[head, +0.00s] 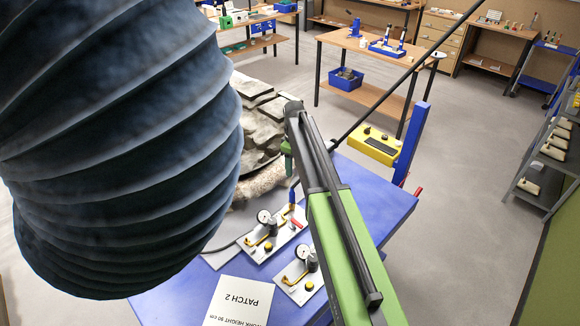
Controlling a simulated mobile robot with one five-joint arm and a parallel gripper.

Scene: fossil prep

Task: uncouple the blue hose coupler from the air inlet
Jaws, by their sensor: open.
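A small blue piece that looks like the hose coupler (292,197) stands at the back right of the nearer-left metal panel (262,253), beside a brass pipe (283,213). The air inlet under it is too small to make out. My gripper (287,152) shows only in part at the far end of my green arm, open, above and behind the blue piece in the picture and apart from it. My arm hides much of the gripper's surroundings, and the fingertips are not clear.
A large ribbed dark hose (120,150) fills the left. A rocky fossil block (262,120) lies behind the panels. A second gauge panel (300,282) and a PATCH 2 sheet (238,302) lie on the blue table (165,305). A blue post (411,143) stands at right.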

